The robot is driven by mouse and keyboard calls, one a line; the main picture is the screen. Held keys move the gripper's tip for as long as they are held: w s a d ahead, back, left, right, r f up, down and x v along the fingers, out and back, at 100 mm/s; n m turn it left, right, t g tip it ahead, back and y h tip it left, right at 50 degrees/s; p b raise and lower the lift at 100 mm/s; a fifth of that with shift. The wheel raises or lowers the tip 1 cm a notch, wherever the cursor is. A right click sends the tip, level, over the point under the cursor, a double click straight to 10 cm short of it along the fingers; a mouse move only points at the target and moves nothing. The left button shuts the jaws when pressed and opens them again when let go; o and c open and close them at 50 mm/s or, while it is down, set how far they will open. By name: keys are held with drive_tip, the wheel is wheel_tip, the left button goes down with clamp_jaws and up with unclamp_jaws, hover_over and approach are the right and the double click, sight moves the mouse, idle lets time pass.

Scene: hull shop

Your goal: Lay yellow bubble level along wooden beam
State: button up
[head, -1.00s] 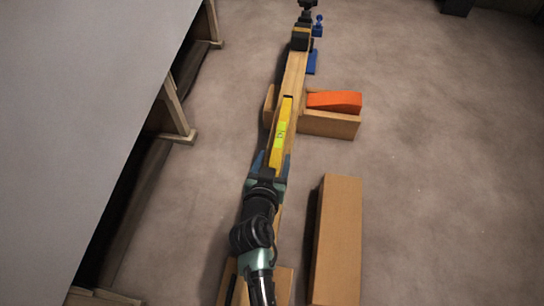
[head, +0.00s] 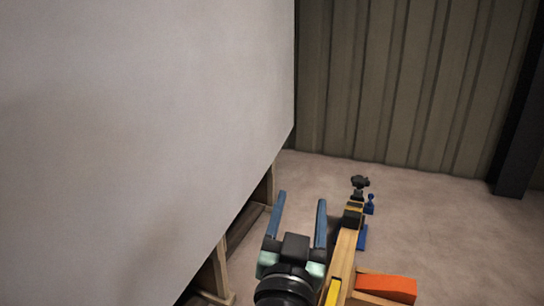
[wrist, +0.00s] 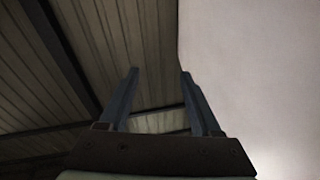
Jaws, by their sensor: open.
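The yellow bubble level (head: 333,291) lies along the wooden beam (head: 343,256), cut off by the bottom edge of the head view. Only its far end shows, so I cannot see how its whole length sits. My gripper (head: 301,202) is open and empty, raised up to the left of the beam, its two blue fingers apart. In the wrist view my gripper (wrist: 159,75) has nothing between its fingers, and neither the level nor the beam shows there.
A large pale grey hull panel (head: 150,110) fills the left, with wooden supports (head: 215,270) under it. A black and blue clamp (head: 358,190) stands at the beam's far end. An orange wedge (head: 387,288) lies right of the beam. Open floor (head: 450,230) is at right.

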drive_tip(key=s+a+r+n+t+y, duration=0.1)
drive_tip(key=s+r+t, duration=0.1)
drive_tip(key=s+r, duration=0.3)
drive_tip(key=s+a+r+n+t+y, duration=0.1)
drive_tip(key=s+r, duration=0.5)
drive_tip(key=r, duration=0.7)
drive_tip(key=s+a+r+n+t+y, duration=0.2)
drive_tip(key=s+r+t, duration=0.3)
drive_tip(key=r, duration=0.5)
drive_tip(key=shift+s+a, duration=0.15)
drive_tip(key=shift+a, duration=0.1)
